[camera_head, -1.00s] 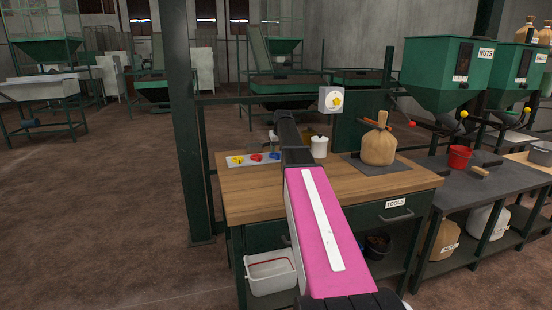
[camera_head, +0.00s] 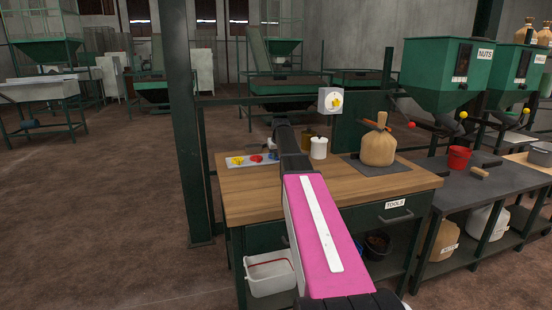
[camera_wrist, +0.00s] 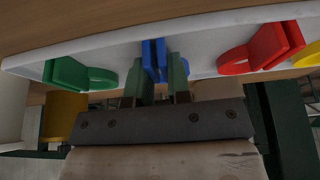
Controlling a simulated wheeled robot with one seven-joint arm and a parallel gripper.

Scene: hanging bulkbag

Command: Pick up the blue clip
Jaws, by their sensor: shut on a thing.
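The blue clip (camera_wrist: 154,60) is between the fingertips of my gripper (camera_wrist: 160,78) in the wrist view, and the jaws are shut on it. The clip is still at the white tray (camera_wrist: 205,40); I cannot tell whether it touches the tray. My fingers are hidden behind my arm there.
A red clip (camera_wrist: 262,48) and a yellow clip (camera_head: 237,160) lie on one side of the blue clip, a green clip (camera_wrist: 78,76) on the other. A white pot (camera_head: 319,148) and a tied sack (camera_head: 379,146) stand on the wooden bench (camera_head: 270,200).

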